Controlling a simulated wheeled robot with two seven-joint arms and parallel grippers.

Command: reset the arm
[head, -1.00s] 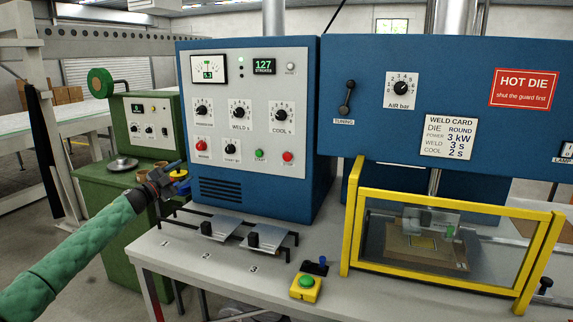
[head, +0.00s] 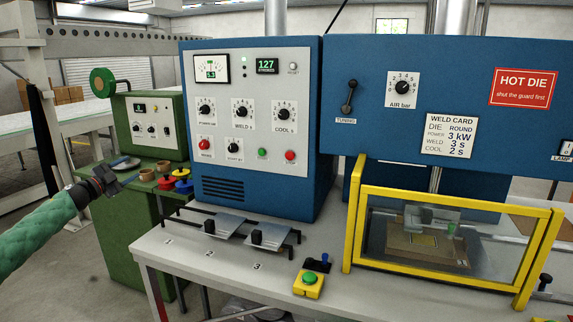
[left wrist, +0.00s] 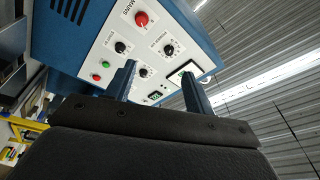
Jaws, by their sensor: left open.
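My left arm, in a green sleeve, comes in from the left in the head view. Its gripper (head: 122,182) is over the near side of the green cabinet (head: 117,225), left of the blue welder (head: 262,190). In the left wrist view the two fingers of the left gripper (left wrist: 160,88) stand apart with nothing between them. Beyond them is the welder's control panel (left wrist: 120,45), seen at a steep tilt. My right gripper does not show in the head view.
Small red, yellow and blue pieces (head: 180,180) sit on the green cabinet right of the gripper. The grey bench (head: 215,268) holds two plates on rails (head: 245,230), a green push button (head: 309,280) and the yellow guard frame (head: 352,225). Open floor lies at lower left.

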